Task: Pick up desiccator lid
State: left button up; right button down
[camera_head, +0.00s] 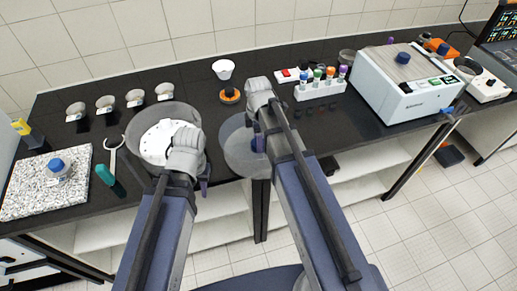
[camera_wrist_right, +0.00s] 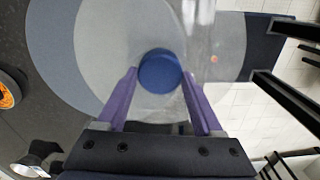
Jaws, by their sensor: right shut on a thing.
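The desiccator lid is a translucent grey disc (camera_head: 232,136) with a blue knob (camera_wrist_right: 160,72). It is at the front edge of the black bench, right of the desiccator bowl (camera_head: 140,139), and partly hidden by my right arm. My right gripper (camera_head: 259,140) has its purple fingers on either side of the knob, shut on it. I cannot tell whether the lid touches the bench. The bowl is open, with a white plate inside. My left gripper (camera_head: 204,182) is at the bowl's front right; its finger opening is hidden.
Behind the lid are an orange-and-black round item (camera_head: 230,96), a white bowl (camera_head: 223,69) and a rack of colored-cap vials (camera_head: 320,90). A white-and-blue machine (camera_head: 408,82) stands right. A green-handled tool (camera_head: 105,175) and granite slab (camera_head: 25,190) lie left.

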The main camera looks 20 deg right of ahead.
dwell(0.4)
notch_tip(320, 180, up, 10)
jog(key=p, duration=1)
notch_tip(320, 180, down, 8)
jog(key=b, duration=0.7)
jog(key=shift+r, duration=0.35)
